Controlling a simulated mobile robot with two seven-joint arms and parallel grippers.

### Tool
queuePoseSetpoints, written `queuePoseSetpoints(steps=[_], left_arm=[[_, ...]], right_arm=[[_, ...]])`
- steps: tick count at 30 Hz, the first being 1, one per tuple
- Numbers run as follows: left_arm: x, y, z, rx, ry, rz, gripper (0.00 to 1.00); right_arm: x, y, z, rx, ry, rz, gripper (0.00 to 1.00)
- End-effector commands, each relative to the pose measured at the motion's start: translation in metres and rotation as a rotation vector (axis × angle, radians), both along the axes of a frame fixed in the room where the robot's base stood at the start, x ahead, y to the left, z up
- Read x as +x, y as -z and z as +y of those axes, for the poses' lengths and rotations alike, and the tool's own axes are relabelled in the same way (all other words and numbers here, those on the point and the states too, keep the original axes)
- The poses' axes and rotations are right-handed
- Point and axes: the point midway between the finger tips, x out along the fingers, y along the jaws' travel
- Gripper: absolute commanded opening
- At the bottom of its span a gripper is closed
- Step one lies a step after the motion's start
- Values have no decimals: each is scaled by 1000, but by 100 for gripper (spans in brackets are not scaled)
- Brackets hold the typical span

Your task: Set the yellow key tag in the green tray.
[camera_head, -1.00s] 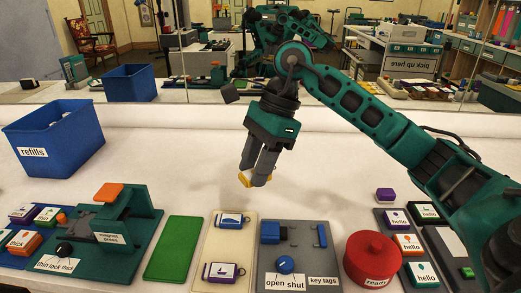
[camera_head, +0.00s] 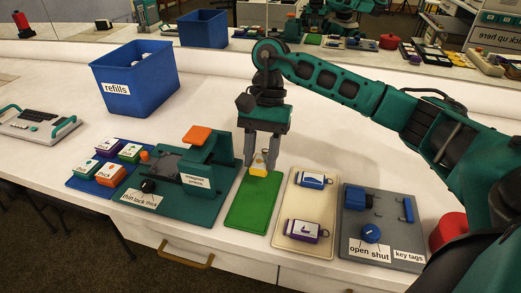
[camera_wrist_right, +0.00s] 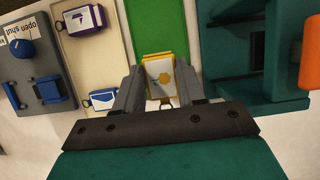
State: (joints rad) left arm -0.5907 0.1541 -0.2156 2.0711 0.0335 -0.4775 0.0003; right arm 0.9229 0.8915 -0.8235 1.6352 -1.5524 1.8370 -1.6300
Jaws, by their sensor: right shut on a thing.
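The yellow key tag (camera_head: 259,165) is between the fingers of my right gripper (camera_head: 262,162), over the far end of the green tray (camera_head: 249,208). In the right wrist view the yellow key tag (camera_wrist_right: 160,75) shows a pale face with a yellow mark, and my right gripper (camera_wrist_right: 160,88) is shut on it. The green tray (camera_wrist_right: 150,25) extends beyond it. Whether the tag touches the tray is hard to tell. My left gripper is not in view.
The teal magnet press (camera_head: 205,165) stands close to the left of the green tray. A cream tray (camera_head: 302,225) with a blue tag and a purple tag lies to its right, then a grey key-tag board (camera_head: 375,235). A blue refills bin (camera_head: 133,75) stands at the back left.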

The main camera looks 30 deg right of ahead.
Motion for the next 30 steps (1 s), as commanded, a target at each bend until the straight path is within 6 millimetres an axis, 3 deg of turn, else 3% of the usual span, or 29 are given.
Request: queuePoseSetpoints(steps=[15, 30], left_arm=[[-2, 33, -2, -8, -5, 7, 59], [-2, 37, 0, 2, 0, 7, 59]], right_arm=[[0, 49, 0, 0, 1, -1, 10], [0, 50, 0, 0, 1, -1, 10]])
